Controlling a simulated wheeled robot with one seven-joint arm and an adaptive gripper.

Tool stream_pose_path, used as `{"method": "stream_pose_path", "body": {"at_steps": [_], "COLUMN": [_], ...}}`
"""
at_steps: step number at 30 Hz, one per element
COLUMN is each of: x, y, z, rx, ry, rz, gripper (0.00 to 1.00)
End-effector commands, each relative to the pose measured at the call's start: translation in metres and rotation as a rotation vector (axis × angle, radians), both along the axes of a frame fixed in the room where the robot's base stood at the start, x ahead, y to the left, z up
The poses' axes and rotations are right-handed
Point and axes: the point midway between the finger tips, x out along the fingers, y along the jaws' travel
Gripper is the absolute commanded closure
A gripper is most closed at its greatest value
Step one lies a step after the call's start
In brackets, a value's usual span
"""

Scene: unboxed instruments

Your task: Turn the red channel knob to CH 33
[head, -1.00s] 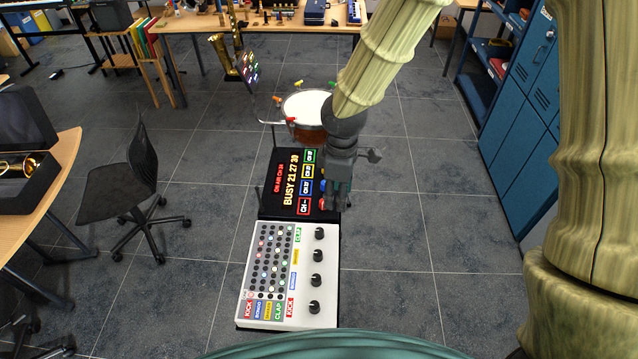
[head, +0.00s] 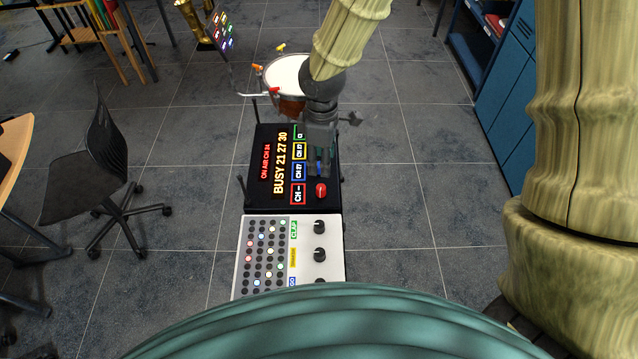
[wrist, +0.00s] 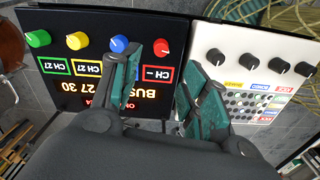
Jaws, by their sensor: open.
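The red channel knob (head: 321,190) sits on the black display panel (head: 262,203), beside a red-framed "CH --" label (head: 298,194). In the wrist view the red knob (wrist: 161,47) is at top centre, with the red label (wrist: 157,74) below it. My gripper (head: 320,160) is over the panel's knob side and hides part of the other knobs in the head view. In the wrist view my gripper (wrist: 161,65) is open and empty, its fingers to either side of the red knob's line. I cannot tell its height above the knob.
Blue (wrist: 119,43), yellow (wrist: 77,40) and green (wrist: 38,38) knobs line up beside the red one. The display reads "BUSY 21 27 30" (head: 280,165). A white mixer (head: 305,252) with black knobs adjoins the panel. A drum (head: 288,75) stands behind; a chair (head: 100,165) is left.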

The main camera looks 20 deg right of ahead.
Motion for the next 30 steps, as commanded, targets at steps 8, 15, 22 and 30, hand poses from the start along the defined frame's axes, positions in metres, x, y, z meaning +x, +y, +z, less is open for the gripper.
{"method": "stream_pose_path", "body": {"at_steps": [8, 15, 22, 30], "x": [0.000, -0.001, 0.000, -0.001], "y": [0.000, 0.000, 0.000, 0.000], "z": [-0.019, -0.047, -0.073, -0.097], "rx": [-0.002, -0.002, -0.001, -0.001], "ry": [0.002, 0.003, 0.002, 0.002], "rz": [0.001, 0.002, 0.001, 0.001], "gripper": [0.55, 0.55, 0.55, 0.55]}}
